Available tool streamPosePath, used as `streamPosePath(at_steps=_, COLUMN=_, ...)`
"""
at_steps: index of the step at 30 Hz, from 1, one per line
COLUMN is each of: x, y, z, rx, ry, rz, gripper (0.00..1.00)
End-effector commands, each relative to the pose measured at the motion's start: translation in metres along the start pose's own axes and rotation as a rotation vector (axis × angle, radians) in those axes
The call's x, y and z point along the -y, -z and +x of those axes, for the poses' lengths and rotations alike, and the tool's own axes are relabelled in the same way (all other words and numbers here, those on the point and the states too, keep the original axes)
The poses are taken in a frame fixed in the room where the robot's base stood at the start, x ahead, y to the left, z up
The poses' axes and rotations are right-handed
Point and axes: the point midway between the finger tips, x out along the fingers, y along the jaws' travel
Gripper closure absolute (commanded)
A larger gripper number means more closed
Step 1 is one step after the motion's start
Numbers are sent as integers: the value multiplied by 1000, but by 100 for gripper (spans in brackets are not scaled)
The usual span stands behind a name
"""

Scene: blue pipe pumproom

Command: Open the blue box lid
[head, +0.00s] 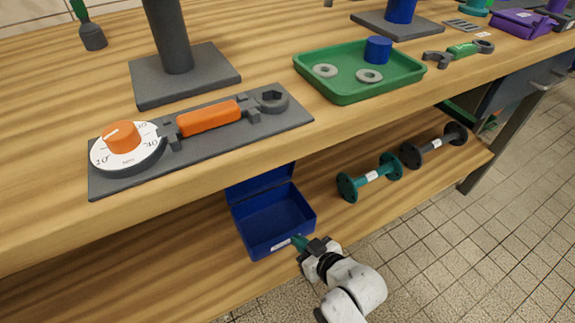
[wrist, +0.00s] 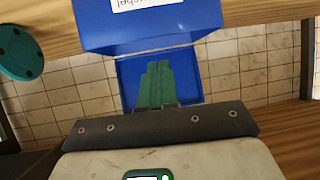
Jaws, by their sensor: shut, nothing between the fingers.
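The blue box (head: 251,238) sits on the lower shelf, and its inside looks empty. Its lid (head: 262,181) stands raised at the back, with its upper part hidden by the bench top. My gripper (head: 299,242) is at the box's front right corner, in front of the raised lid. In the wrist view the green fingers (wrist: 157,84) are together with nothing between them, seen against blue box surfaces. Whether the fingers touch the box cannot be told.
The bench top (head: 335,118) overhangs the box. A teal flanged pipe (head: 370,177) and a dark one (head: 435,145) lie to its right. A torque tool (head: 205,120) and a green tray (head: 345,90) are above. Shelf left of the box is clear.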

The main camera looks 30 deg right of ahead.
Motion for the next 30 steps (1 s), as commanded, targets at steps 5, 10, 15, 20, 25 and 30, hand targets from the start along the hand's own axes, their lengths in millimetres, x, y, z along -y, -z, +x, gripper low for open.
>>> streamPosePath(at_steps=5, x=8, y=27, z=24, rx=-273, ry=-10, rz=-10, gripper=100)
streamPosePath(at_steps=10, x=12, y=51, z=27, rx=-534, ry=-43, rz=-12, gripper=100)
streamPosePath(at_steps=15, x=11, y=66, z=19, rx=-753, ry=-91, rz=-10, gripper=100)
streamPosePath(at_steps=20, x=10, y=72, z=9, rx=-875, ry=-124, rz=-8, gripper=100)
streamPosePath(at_steps=25, x=8, y=77, z=8, rx=-914, ry=-136, rz=-6, gripper=100)
streamPosePath(at_steps=30, x=6, y=94, z=20, rx=-917, ry=-136, rz=-6, gripper=100)
